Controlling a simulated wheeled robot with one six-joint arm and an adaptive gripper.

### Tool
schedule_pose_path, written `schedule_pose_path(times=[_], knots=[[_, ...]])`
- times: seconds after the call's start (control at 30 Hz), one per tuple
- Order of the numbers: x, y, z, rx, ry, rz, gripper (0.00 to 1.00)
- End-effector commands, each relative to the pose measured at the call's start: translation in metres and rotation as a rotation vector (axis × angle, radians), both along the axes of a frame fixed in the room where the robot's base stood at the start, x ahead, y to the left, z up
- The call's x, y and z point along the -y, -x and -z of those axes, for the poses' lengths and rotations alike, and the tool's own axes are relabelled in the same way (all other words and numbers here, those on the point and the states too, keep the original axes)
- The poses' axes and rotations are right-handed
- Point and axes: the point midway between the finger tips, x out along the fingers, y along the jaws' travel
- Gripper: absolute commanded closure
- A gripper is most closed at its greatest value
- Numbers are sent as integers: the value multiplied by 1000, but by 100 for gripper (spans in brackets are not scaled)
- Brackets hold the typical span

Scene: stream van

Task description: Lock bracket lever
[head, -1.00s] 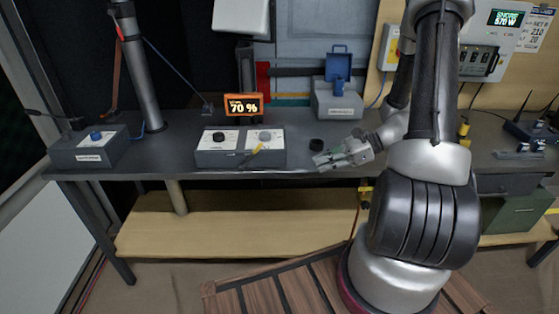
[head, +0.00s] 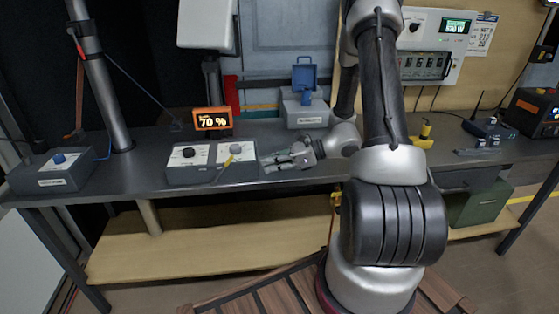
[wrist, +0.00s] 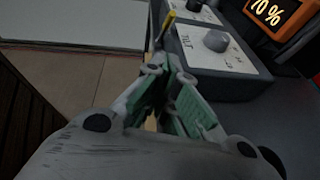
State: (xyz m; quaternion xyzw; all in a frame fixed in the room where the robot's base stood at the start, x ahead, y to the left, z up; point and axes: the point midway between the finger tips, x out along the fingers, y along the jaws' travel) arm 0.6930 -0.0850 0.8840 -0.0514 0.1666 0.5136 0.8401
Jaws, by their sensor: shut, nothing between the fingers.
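A grey control box (head: 190,178) with a white top panel, a black knob and a grey knob stands at the table's front edge. A thin yellow-tipped lever (head: 225,165) sticks up slantwise at its front, and it also shows in the wrist view (wrist: 166,24). There the panel by the grey knob reads TILT. My gripper (head: 270,163) is shut and empty, just right of the box, pointing left. In the wrist view its fingers (wrist: 163,62) lie just below the lever; I cannot tell whether they touch it. The lever's base is partly hidden.
An orange display (head: 212,120) reading 70 % stands behind the control box. A grey box with a blue lever (head: 304,112) is behind my gripper. Another knob box (head: 55,170) stands at the left. A yellow-topped item (head: 425,132) is at the right. Table left of the control box is clear.

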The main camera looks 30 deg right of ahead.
Motion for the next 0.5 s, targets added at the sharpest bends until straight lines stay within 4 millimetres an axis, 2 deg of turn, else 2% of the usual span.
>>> schedule_pose_path(times=[0.03,0.2,0.5], knots=[[-11,-4,4,-1,0,-4,100],[-39,-19,14,0,1,-5,100],[-64,-34,-2,1,2,-1,100]])
